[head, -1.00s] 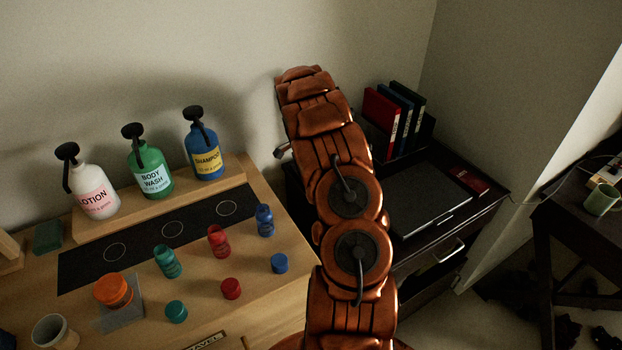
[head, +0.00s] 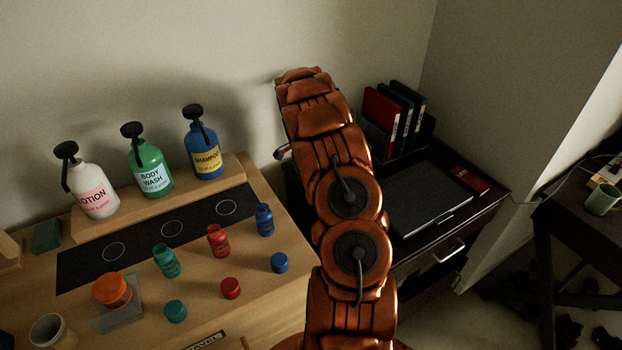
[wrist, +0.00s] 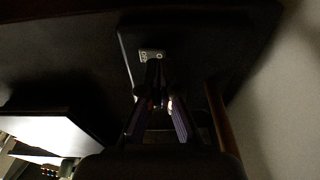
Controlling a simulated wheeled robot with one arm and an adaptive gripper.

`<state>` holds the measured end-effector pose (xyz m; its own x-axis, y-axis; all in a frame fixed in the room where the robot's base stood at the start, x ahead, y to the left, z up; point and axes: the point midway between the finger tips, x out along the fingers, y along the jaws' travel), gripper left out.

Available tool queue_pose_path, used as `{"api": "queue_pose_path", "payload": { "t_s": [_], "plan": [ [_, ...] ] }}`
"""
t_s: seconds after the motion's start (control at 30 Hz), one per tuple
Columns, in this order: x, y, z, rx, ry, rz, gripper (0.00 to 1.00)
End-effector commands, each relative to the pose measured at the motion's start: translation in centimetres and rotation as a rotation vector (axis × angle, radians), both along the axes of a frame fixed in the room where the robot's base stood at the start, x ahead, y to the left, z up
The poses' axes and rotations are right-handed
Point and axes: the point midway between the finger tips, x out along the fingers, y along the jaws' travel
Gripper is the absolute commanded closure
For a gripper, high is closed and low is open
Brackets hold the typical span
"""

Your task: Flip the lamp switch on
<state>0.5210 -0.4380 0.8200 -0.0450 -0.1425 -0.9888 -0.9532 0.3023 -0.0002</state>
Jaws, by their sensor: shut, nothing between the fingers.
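In the wrist view, my gripper (wrist: 156,85) is shut and empty, its dark fingers together at a dark rectangular base (wrist: 190,40). A small pale plate with dark marks (wrist: 152,56), perhaps the switch's label, sits on that base just beyond the fingertips. The fingers hide part of the area below it; I cannot tell whether they touch it. The switch's own shape and position are too dark to read. No lamp head or shade is visible. In the head view my arm hides my gripper and what lies behind it.
A dark cabinet (head: 484,222) carries a closed laptop (head: 432,195), upright binders (head: 381,108) and a red box (head: 467,179). Left, a wooden dresser (head: 270,320) holds pump bottles (head: 151,178) and small bottles. A dark table (head: 560,215) with a green mug (head: 601,199) stands right.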

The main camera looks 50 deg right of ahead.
Motion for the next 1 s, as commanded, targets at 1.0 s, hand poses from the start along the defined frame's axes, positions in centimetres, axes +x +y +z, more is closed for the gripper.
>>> {"api": "queue_pose_path", "payload": {
  "t_s": [1.0],
  "plan": [
    [0.0, 0.0, -1.3, 0.0, 0.0, 0.0, 1.0]
  ]
}}
